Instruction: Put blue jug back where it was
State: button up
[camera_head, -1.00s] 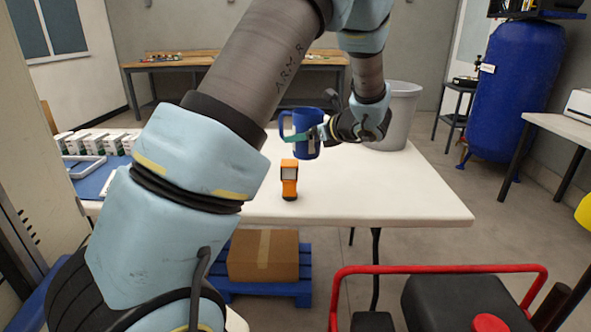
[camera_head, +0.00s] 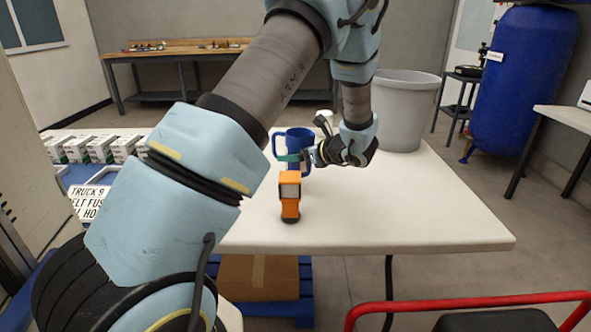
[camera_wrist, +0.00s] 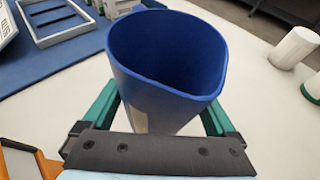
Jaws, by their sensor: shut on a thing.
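The blue jug (camera_head: 296,148) is upright over the white table (camera_head: 420,205), behind the orange handheld device (camera_head: 290,197). Its handle points left in the head view. My gripper (camera_head: 297,158) is shut on the blue jug, with a green finger showing across its side. In the wrist view the jug (camera_wrist: 165,60) fills the middle, its open top facing the camera and its inside empty. Green fingers stand on both sides of it. I cannot tell whether its base touches the table.
A grey bin (camera_head: 405,110) stands at the table's back right. White cylinders (camera_wrist: 293,47) stand beside the jug in the wrist view. A blue mat (camera_head: 78,176) with several small boxes (camera_head: 100,148) and a sign lies left. The table's right front is clear.

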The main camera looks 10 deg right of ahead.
aim_at(295, 169)
jog(key=shift+f, duration=2.25)
jog(key=shift+f, duration=0.1)
jog(key=shift+f, duration=0.15)
jog(key=o, duration=1.3)
jog(key=shift+r+p, duration=0.3)
jog(key=b+v, duration=0.1)
jog(key=v, duration=1.1)
jog(key=shift+f+b, duration=0.1)
jog(key=shift+b, duration=0.25)
